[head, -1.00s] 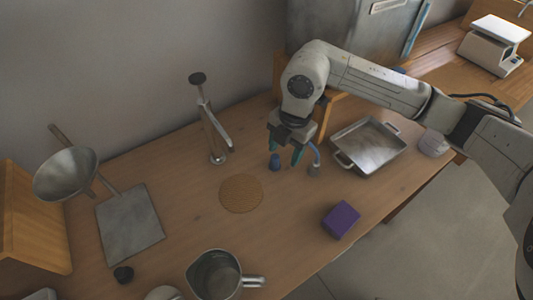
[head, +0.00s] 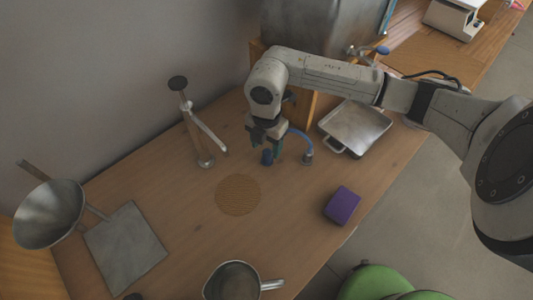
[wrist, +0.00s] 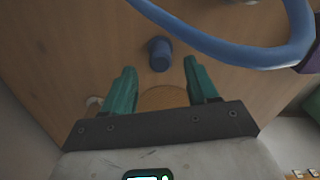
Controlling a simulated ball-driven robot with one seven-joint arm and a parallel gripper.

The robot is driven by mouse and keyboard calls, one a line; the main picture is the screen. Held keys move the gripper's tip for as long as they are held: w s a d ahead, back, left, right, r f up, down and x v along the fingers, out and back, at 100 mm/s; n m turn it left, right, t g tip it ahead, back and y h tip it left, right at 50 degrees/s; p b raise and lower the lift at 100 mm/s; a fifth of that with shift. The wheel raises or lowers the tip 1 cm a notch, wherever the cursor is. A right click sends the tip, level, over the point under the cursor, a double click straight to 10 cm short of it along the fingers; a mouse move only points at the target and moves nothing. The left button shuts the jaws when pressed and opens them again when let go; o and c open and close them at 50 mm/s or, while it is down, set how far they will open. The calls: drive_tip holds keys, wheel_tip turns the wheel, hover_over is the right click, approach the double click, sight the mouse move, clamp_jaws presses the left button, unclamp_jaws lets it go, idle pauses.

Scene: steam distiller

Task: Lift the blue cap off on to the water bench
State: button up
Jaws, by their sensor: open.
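The small blue cap (head: 267,157) stands upright on the wooden bench (head: 190,225), just below my gripper in the head view. What is under the cap is hidden. In the wrist view the cap (wrist: 160,54) lies ahead of the gap between my green fingers, nearly centred. My gripper (head: 271,146) is open and empty, its fingers pointing down. In the wrist view my gripper (wrist: 160,68) shows a finger on each side of the cap's line, with no visible contact.
A blue hose (wrist: 245,50) arches close beside my gripper and ends at a grey fitting (head: 307,158). A metal tray (head: 355,128) is to the right, a purple block (head: 342,205) in front, a round cork-coloured mat (head: 238,195) to the left, and a lever press (head: 200,135) behind it.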

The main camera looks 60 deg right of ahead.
sight(266, 152)
drive_tip(key=shift+f+p, duration=0.3)
drive_tip(key=shift+f, duration=2.1)
drive_tip(key=shift+c, duration=0.4)
clamp_jaws()
drive_tip(key=shift+r, duration=0.1)
